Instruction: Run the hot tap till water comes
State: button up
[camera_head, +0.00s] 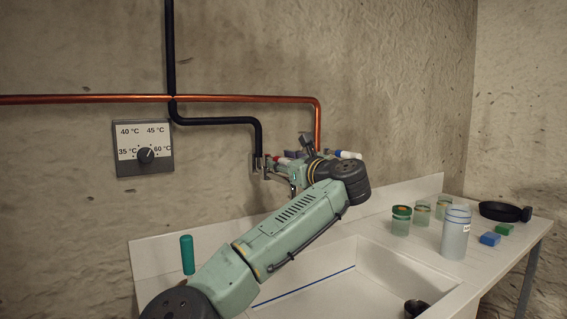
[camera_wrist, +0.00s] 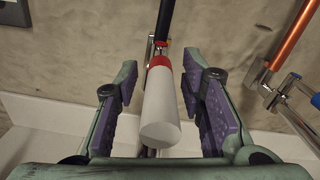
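The hot tap's white handle with a red band (camera_wrist: 162,108) is in the middle of the wrist view, below the end of a black pipe (camera_wrist: 166,22). My gripper (camera_wrist: 163,78) is open, with one purple-padded finger on each side of the handle. A gap shows between the handle and each pad. In the head view my gripper and arm hide most of this tap. The other tap, with a white handle and blue band (camera_head: 338,153), sticks out to the right under the copper pipe (camera_head: 318,125). No running water shows.
A temperature dial (camera_head: 145,155) is on the wall at left. My arm crosses over the white sink (camera_head: 385,262). A green cylinder (camera_head: 187,254) stands on the left ledge. Jars (camera_head: 455,235), small blocks (camera_head: 490,239) and a black pan (camera_head: 500,211) occupy the right counter.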

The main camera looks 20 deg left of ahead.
grip_shut()
dwell(0.6)
